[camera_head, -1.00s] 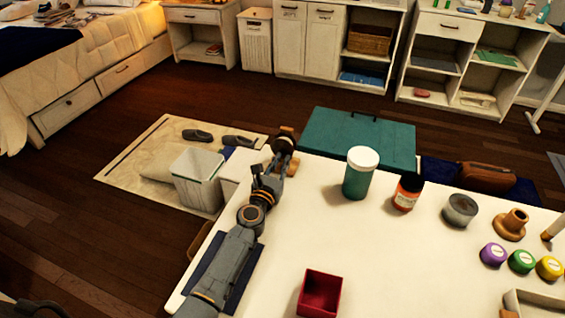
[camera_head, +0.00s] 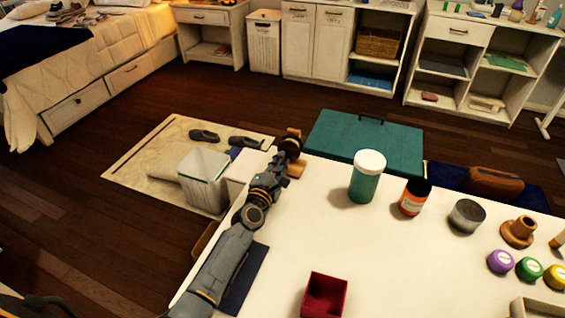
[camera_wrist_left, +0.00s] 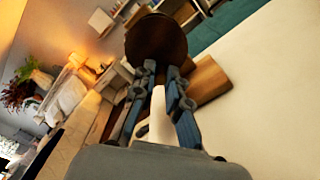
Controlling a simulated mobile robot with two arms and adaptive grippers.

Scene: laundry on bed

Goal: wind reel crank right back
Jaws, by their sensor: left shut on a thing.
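The reel stands at the far left edge of the white table (camera_head: 300,235), with a dark round disc (camera_wrist_left: 157,38) and a wooden block (camera_wrist_left: 208,80) showing in the left wrist view. In the head view its wooden part (camera_head: 295,169) shows beside my left gripper (camera_head: 288,158). My left gripper is shut on the reel crank, close against the disc; the fingers (camera_wrist_left: 167,105) hide most of the crank. A pale strip shows between the fingers, and I cannot tell what it is. My right gripper is not in view.
A teal-and-white jar (camera_head: 367,178), an orange bottle (camera_head: 414,197) and a grey tin (camera_head: 466,215) stand right of the reel. A red box (camera_head: 325,296) sits near the front. A white bin (camera_head: 203,182) stands on the floor to the left. The table's middle is clear.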

